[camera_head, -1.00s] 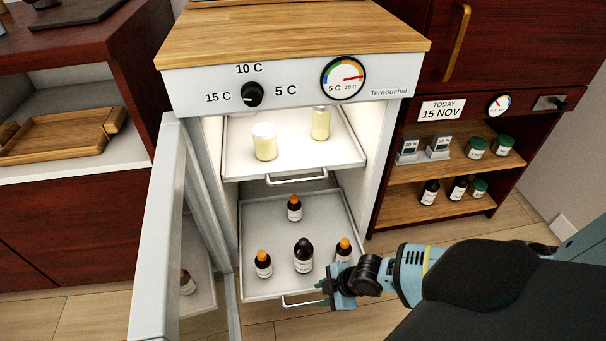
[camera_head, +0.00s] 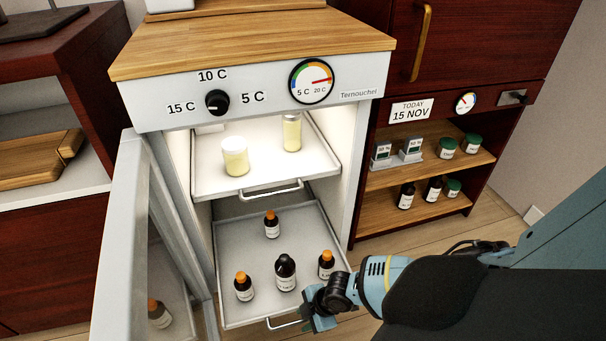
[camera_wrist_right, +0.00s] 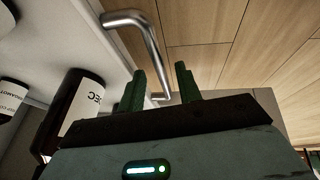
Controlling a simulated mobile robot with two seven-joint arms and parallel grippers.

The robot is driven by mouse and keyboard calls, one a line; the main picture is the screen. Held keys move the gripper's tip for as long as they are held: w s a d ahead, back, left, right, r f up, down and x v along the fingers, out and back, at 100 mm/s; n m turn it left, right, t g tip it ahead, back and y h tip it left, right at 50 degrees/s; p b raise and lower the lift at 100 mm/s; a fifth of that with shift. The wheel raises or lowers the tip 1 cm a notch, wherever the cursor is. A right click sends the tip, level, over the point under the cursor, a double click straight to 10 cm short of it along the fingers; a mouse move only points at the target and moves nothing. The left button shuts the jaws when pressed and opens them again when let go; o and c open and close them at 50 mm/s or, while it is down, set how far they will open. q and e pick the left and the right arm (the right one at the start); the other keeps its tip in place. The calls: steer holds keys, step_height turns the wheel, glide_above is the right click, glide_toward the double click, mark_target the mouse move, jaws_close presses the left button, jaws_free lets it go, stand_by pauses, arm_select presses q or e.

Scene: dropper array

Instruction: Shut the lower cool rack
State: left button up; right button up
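The lower cool rack (camera_head: 228,262) is a grey tray pulled out of the open white cooler (camera_head: 350,205). It holds several dark bottles, such as a black-capped one (camera_head: 286,276) and an orange-capped one (camera_head: 243,288). Its metal handle (camera_head: 283,323) is at the front edge. My right gripper (camera_head: 311,313) is at the right end of this handle. In the right wrist view my right gripper (camera_wrist_right: 162,88) is open, its two green fingers apart, with the handle (camera_wrist_right: 147,35) running toward the gap between them. Contact cannot be told. My left gripper is not in view.
The upper rack (camera_head: 208,185), with two pale jars, is also partly out above. The cooler door (camera_head: 118,245) stands open at the left. A wooden shelf unit (camera_head: 385,210) with small jars and bottles stands at the right. Bare floor lies between it and my right arm.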

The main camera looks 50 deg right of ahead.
steer(key=shift+f, duration=0.15)
steer(key=shift+w, duration=0.1)
jaws_close()
stand_by(0.3)
